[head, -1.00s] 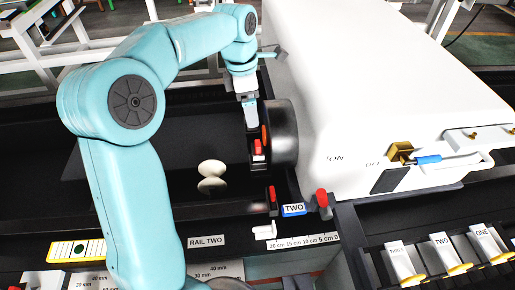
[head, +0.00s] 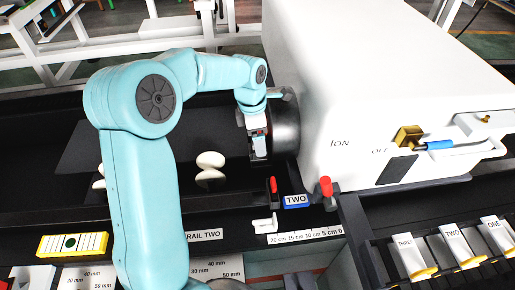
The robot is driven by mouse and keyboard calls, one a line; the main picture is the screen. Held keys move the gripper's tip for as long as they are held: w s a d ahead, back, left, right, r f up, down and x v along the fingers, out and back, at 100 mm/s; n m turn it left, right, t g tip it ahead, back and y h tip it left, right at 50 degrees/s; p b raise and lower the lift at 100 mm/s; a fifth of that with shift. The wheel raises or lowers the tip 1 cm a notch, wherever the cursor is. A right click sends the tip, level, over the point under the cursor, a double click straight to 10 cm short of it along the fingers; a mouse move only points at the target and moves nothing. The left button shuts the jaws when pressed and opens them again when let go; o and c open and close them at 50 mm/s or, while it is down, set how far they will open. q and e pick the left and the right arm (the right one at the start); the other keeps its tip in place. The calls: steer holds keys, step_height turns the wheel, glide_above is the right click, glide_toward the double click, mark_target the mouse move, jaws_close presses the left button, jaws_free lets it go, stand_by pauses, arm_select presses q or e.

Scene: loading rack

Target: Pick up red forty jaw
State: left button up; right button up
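My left gripper (head: 258,150) points down in front of a dark round chuck (head: 286,128) on the side of the white machine. Its fingers are small and dark here, and I cannot tell whether they are apart or holding something. No jaw that I can clearly name as the red forty one shows; a red part seen near the gripper earlier is now mostly hidden. White labels marked 30, 40 and 50 mm (head: 217,268) lie at the lower front. My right gripper is not in view.
The white machine (head: 390,80) fills the upper right. White round pieces (head: 210,160) sit on the dark rail bed. Tags (head: 452,252) hang at the lower right. A yellow-ended striped block (head: 72,244) lies at left.

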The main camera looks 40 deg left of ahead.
arm_select(q)
steer(key=shift+w+f, duration=0.1)
steer(key=shift+f, duration=0.05)
steer(key=shift+d, duration=0.2)
steer(key=shift+s+r, duration=0.3)
steer(key=c, duration=0.3)
steer(key=shift+s, duration=0.1)
steer(key=c, duration=0.5)
steer(key=shift+f, duration=0.1)
steer(key=c, duration=0.5)
